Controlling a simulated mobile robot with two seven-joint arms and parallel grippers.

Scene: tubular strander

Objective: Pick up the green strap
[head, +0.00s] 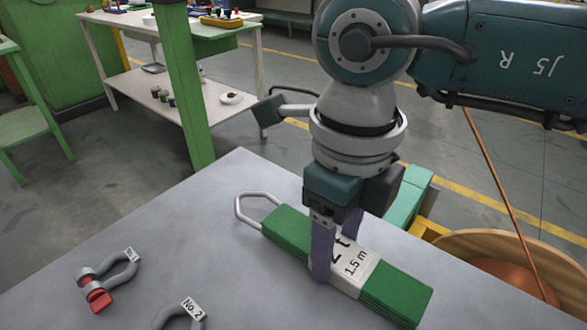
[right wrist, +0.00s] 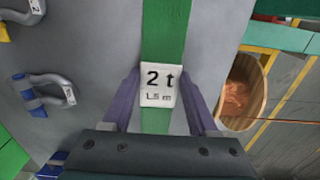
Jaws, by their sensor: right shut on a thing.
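The green strap (head: 400,292) lies folded on the grey table (head: 190,215), with a metal loop at its far left end and a white label reading "2 t 1.5 m". My right gripper (head: 335,255) is at the strap's middle, one purple finger on the near side by the label. In the right wrist view the strap (right wrist: 165,30) runs between the two fingers of the right gripper (right wrist: 165,88), which are shut on it across the label. The strap appears still at table level; I cannot tell whether it is lifted. My left gripper is not in view.
A shackle with a red pin (head: 110,275) and another shackle marked No. 2 (head: 180,318) lie on the table to the left. A wooden reel (head: 500,255) with copper wire stands beyond the table's right edge. A white workbench (head: 180,25) stands at the back left.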

